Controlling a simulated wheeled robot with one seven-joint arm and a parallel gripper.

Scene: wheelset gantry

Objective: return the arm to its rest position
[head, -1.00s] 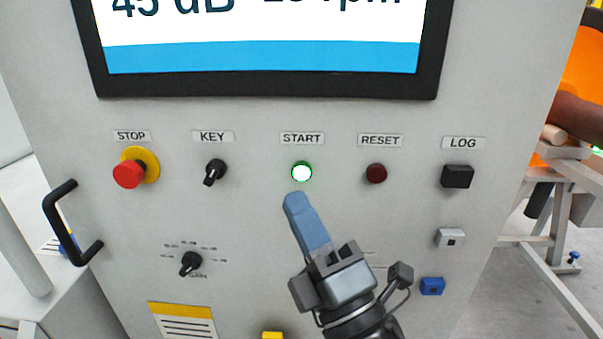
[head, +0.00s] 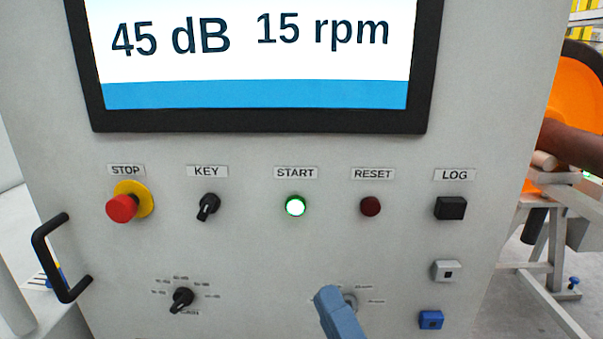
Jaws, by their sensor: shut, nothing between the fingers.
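My gripper (head: 327,297) shows at the bottom of the head view, right of centre. Its blue fingers are shut with nothing between them. The rest of my arm is below the picture's edge. The fingertips are in front of the lower part of the grey control panel (head: 250,245), below the START and RESET buttons, and partly cover a small dial (head: 349,302). The START button (head: 295,206) is lit green-white. I cannot tell the exact gap between the fingers and the panel.
The screen (head: 255,60) reads 45 dB and 15 rpm. A red STOP button (head: 122,208), key switch (head: 208,207), dark red RESET button (head: 370,206) and black LOG button (head: 450,208) line the panel. A black handle (head: 45,260) juts out at left. An orange part (head: 575,95) stands at right.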

